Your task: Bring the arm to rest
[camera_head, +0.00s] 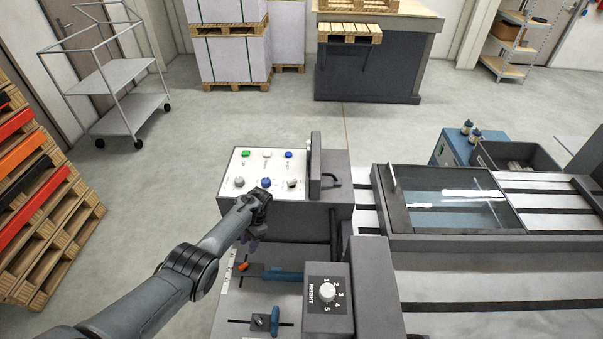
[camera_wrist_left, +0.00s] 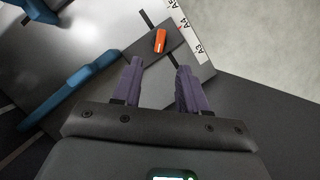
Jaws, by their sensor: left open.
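My left arm comes in from the lower left in the head view. Its gripper (camera_head: 252,243) hangs in front of the control panel box, above the machine's near bed. In the left wrist view the two purple fingers of the left gripper (camera_wrist_left: 157,85) stand apart with nothing between them. Beyond them lie an orange handle (camera_wrist_left: 160,40) and a blue lever (camera_wrist_left: 83,82); I see no contact with either. My right gripper is not in view.
A white control panel (camera_head: 266,172) with several buttons and knobs stands behind my gripper. A height dial box (camera_head: 315,320) stands to its right. A glass-covered bed (camera_head: 397,213) lies farther right.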

